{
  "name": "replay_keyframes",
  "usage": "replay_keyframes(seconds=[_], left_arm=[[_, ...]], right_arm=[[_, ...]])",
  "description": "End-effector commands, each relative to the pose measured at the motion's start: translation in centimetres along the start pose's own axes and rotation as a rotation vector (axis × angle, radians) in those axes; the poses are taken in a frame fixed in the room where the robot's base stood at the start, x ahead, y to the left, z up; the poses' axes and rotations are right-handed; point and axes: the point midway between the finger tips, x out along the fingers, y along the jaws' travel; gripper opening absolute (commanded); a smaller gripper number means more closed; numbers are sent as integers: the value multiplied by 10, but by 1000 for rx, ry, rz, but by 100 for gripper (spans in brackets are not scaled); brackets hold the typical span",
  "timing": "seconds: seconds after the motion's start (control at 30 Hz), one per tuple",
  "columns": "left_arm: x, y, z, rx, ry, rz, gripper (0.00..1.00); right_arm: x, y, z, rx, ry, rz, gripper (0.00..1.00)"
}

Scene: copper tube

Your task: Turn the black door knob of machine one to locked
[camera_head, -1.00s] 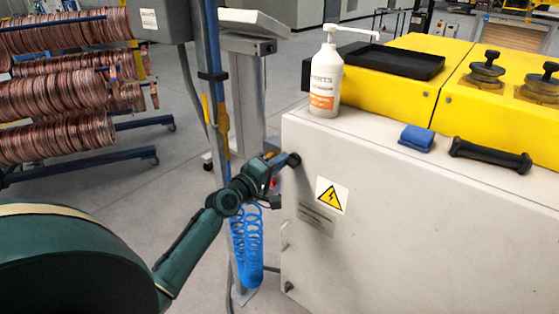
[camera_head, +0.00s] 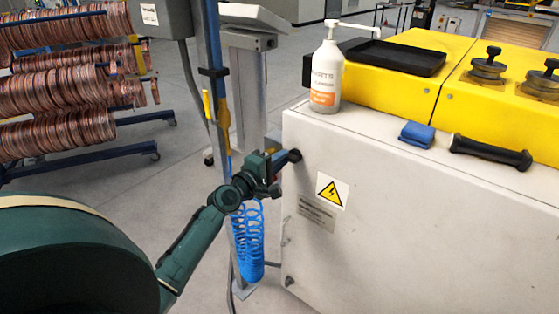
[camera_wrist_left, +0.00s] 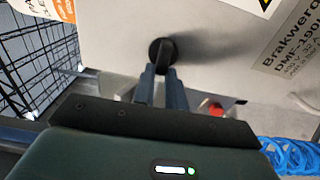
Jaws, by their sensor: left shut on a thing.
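The black door knob (camera_head: 295,155) sits near the upper left corner of the white cabinet front (camera_head: 400,220) in the head view. In the left wrist view the knob (camera_wrist_left: 163,50) shows as a dark round base with a bar standing upright in the picture. My left gripper (camera_head: 283,158) reaches it from the left, and its fingers (camera_wrist_left: 161,76) are shut on the knob's bar. The fingers hide the lower part of the bar. My right gripper is not in view.
A warning sign (camera_head: 332,192) and a label are on the cabinet front. A white pump bottle (camera_head: 326,75), a blue block (camera_head: 416,135) and a black handle (camera_head: 490,152) are on top. A post and a blue coiled hose (camera_head: 248,240) stand close to my left arm.

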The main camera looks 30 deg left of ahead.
Motion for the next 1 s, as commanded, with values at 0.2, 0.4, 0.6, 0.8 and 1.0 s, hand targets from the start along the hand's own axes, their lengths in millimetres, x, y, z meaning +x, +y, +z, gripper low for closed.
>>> replay_keyframes(seconds=[0.2, 0.4, 0.6, 0.8, 1.0], left_arm=[[0, 0, 0, 0, 1, 1, 26], [0, 0, 0, 1, 0, 0, 35], [-3, 0, 0, 1, 0, 0, 35], [-30, -1, 0, 3, -1, -3, 35], [-75, -4, 0, 3, 0, -4, 35]], right_arm=[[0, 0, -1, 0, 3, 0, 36], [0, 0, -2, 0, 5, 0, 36], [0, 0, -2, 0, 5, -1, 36], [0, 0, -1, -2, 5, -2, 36], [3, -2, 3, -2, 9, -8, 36]])
